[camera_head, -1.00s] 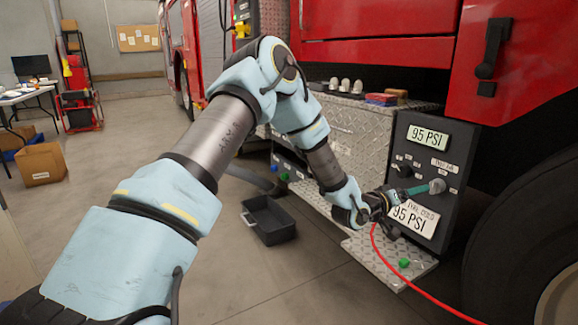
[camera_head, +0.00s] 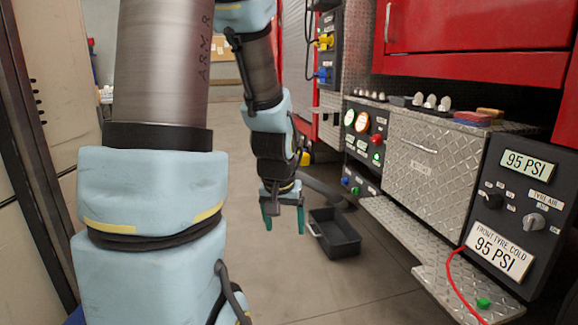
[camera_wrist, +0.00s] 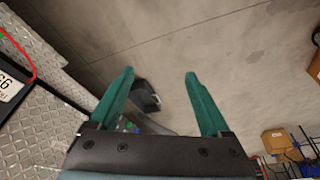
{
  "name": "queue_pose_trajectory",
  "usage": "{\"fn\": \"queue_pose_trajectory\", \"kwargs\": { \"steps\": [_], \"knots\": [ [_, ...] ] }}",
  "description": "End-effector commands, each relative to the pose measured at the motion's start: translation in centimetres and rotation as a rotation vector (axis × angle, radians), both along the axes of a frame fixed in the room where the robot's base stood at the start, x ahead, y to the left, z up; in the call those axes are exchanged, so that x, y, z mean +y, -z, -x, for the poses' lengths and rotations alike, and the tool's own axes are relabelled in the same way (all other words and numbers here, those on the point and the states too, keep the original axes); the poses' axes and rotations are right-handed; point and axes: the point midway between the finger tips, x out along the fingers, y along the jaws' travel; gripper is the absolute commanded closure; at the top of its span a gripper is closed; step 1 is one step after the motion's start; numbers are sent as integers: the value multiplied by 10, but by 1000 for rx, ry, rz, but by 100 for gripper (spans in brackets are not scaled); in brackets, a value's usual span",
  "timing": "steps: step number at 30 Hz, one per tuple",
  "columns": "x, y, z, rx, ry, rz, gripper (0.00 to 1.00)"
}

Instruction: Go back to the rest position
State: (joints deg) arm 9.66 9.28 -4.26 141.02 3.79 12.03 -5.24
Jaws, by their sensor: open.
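My gripper (camera_head: 283,222) hangs in the middle of the head view, its two teal fingers pointing down and apart. Nothing is between them. A grey knob (camera_head: 534,220) sits on the panel.
A black tray (camera_head: 335,235) lies on the floor just right of my gripper. The diamond-plate step (camera_head: 410,235) of the red truck runs along the right, with a red hose (camera_head: 455,282) and green button (camera_head: 483,302) at its near end. Floor below my gripper is clear.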

Motion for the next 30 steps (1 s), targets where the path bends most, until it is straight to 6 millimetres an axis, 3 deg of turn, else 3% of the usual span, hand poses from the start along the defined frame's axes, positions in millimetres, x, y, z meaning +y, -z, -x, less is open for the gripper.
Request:
{"fn": "queue_pose_trajectory", "kwargs": {
  "steps": [3,6,7,16,24,30],
  "knots": [
    [37,-8,39,87,-69,-24,19],
    [59,-13,74,165,-119,-28,19],
    [60,-22,77,174,-119,-28,19],
    [57,-88,73,169,-112,-30,19],
    [57,-169,72,168,-111,-30,19],
    [57,-210,72,168,-111,-30,19]
  ]
}}
